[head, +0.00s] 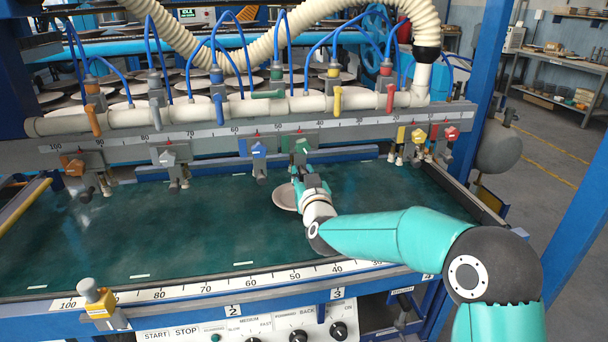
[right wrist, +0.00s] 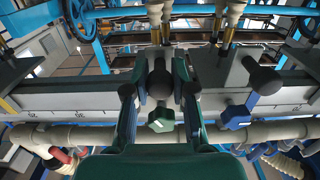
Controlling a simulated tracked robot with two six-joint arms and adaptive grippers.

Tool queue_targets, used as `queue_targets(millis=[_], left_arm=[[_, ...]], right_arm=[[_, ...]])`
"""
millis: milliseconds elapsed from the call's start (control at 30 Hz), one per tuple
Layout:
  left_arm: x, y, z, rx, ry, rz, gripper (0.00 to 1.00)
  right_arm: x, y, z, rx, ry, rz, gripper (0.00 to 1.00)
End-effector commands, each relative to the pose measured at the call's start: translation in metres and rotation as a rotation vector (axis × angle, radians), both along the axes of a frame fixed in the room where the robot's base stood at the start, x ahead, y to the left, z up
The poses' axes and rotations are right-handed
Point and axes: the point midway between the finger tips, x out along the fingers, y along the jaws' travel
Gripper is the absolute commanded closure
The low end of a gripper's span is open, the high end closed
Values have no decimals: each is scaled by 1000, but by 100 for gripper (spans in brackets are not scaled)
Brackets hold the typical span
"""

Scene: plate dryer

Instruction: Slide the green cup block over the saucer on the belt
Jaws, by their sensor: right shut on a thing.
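The green cup block (head: 298,145) hangs on the ruled rail over the belt, with a green star knob (right wrist: 161,119) that shows in the right wrist view. My right gripper (head: 305,178) reaches up to this block from the front. In the right wrist view its two fingers (right wrist: 160,88) close on either side of a dark round grip of the block. The pale saucer (head: 284,198) lies on the green belt (head: 150,235), just in front of and slightly left of the block. My right gripper and wrist hide the saucer's right part. My left gripper is not in view.
A blue-knobbed block (head: 258,150) hangs close to the left on the rail (head: 210,140); white and orange ones are farther left. Blue hoses arch above. The belt's left part is bare.

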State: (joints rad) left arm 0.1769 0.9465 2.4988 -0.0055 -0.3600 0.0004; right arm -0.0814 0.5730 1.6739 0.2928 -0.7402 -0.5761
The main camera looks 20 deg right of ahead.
Motion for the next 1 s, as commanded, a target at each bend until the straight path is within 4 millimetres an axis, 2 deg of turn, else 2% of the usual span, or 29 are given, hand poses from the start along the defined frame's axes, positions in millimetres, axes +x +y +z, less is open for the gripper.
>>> queue_targets(millis=[233,267,400,767,1000], left_arm=[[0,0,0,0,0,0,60],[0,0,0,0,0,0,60],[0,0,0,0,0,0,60],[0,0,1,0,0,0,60],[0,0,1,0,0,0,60]], right_arm=[[0,-1,1,1,-2,-4,100],[0,-1,1,2,-2,-4,74],[0,-1,1,1,-1,-4,50],[-2,-2,0,1,0,-3,49],[-23,1,1,1,0,-4,49]])
